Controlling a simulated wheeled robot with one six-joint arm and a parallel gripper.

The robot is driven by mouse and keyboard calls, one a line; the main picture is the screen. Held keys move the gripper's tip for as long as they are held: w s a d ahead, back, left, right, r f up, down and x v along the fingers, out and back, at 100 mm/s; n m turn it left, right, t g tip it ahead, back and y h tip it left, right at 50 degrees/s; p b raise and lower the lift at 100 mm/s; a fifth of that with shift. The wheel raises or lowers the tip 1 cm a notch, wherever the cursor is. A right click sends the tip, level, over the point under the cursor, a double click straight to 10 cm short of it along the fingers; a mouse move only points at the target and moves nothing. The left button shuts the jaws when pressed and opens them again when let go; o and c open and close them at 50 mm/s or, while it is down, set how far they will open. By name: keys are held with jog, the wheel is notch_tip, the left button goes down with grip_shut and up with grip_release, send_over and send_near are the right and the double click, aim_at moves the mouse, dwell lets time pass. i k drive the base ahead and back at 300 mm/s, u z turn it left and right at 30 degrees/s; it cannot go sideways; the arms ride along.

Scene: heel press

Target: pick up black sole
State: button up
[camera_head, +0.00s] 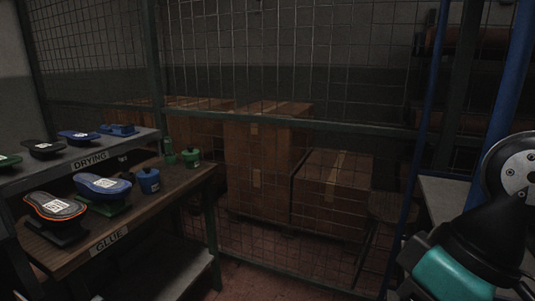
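A black sole (44,147) lies on a dark stand on the upper shelf marked DRYING, between a green sole (8,160) and a blue sole (78,136). On the lower shelf marked GLUE, a dark sole with an orange edge and a white label (56,206) rests on a black stand at the front left. A blue sole with a white label (102,185) is behind it on a green stand. Part of my arm shows at the right edge, far from the soles. My gripper's fingertips are not in view.
A blue pot (149,181) and a green pot (190,157) stand on the GLUE shelf (140,206). A wire mesh fence (385,130) closes the back, with cardboard boxes (258,165) behind it. A blue post (418,140) stands near my arm. The middle floor shows free room.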

aim_at(35, 145)
jog(key=u, duration=2.15)
